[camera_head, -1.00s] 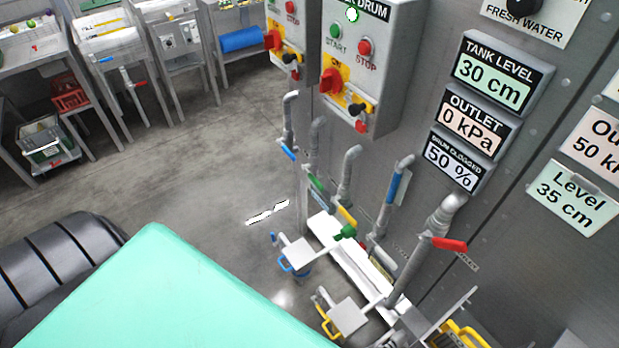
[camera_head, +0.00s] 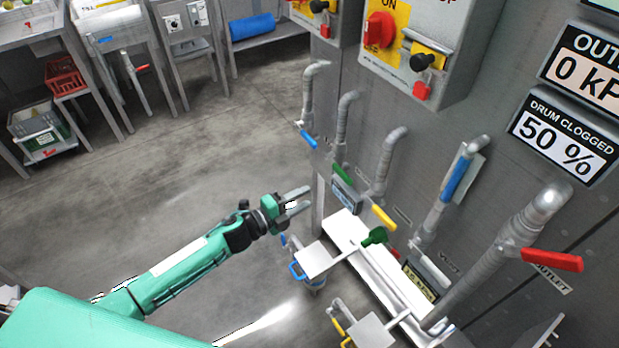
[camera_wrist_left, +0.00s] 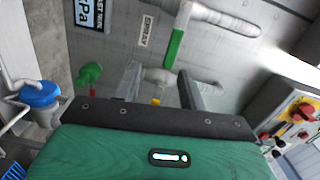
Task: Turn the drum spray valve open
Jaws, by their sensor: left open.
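The valve with a green lever (camera_head: 342,173) sits on a grey pipe low on the steel wall in the head view. In the left wrist view the green lever (camera_wrist_left: 174,48) hangs beside a SPRAY label (camera_wrist_left: 147,30). My left gripper (camera_head: 308,199) is open and empty, left of and apart from the green lever in the head view. In the left wrist view the two fingers (camera_wrist_left: 158,80) point toward the pipes, with the green lever beyond the gap between them. My right gripper is not in view.
Neighbouring pipes carry a blue lever (camera_head: 308,139), a yellow lever (camera_head: 383,217) and a red lever (camera_head: 551,260). A green knob (camera_head: 375,237) stands near the white trough (camera_head: 378,262). A control box (camera_head: 420,45) hangs above.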

